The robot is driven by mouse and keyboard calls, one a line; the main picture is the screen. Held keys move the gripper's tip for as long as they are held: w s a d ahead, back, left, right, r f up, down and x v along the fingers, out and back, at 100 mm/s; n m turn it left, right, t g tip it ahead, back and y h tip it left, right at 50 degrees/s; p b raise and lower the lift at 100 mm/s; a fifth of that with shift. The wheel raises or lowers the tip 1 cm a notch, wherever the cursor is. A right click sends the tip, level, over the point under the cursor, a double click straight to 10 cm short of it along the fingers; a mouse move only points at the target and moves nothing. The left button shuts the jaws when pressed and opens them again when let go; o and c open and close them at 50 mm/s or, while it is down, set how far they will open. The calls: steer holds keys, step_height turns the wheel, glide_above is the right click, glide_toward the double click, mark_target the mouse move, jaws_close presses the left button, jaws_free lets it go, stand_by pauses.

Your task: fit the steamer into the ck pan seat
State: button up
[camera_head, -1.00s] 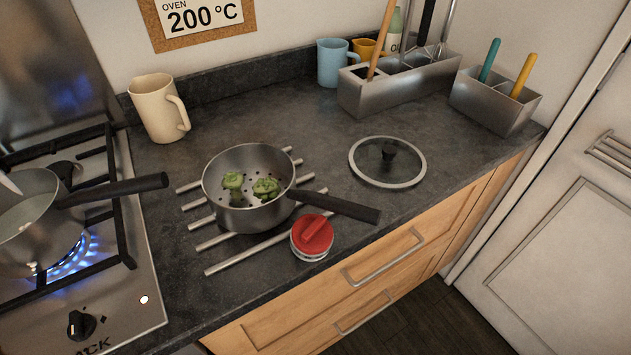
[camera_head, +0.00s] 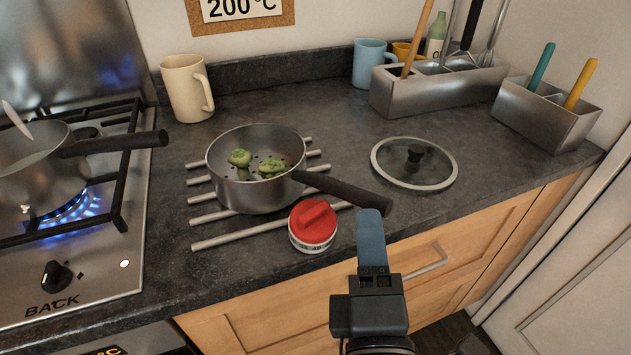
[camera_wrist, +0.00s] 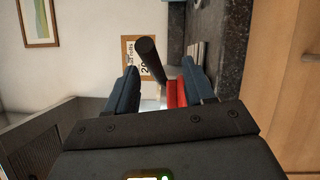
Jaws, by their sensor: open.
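The steamer (camera_head: 243,198) is a grey metal pan with small holes in its floor and a dark handle pointing right. It sits on metal trivet bars on the counter, with green vegetables inside. The ck pan (camera_head: 25,185) stands on the lit burner at the left edge, partly cut off, its dark handle pointing right. My gripper (camera_head: 371,240) is open and empty, in front of the counter edge and near the end of the steamer's handle. In the wrist view, the dark handle (camera_wrist: 152,60) shows between the fingers of my gripper (camera_wrist: 162,95), not gripped.
A red-topped timer (camera_head: 313,224) stands close to the steamer handle, left of my gripper. A glass lid (camera_head: 440,182) lies to the right. A cream mug (camera_head: 187,90) and metal utensil holders (camera_head: 415,93) stand at the back.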

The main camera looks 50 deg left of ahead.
mark_target(355, 188)
steer(key=shift+n, duration=0.4)
steer(key=x, duration=0.6)
steer(key=s+a+r+p+x, duration=0.1)
steer(key=x, duration=0.2)
jaws_close()
steer(key=shift+r, duration=0.1)
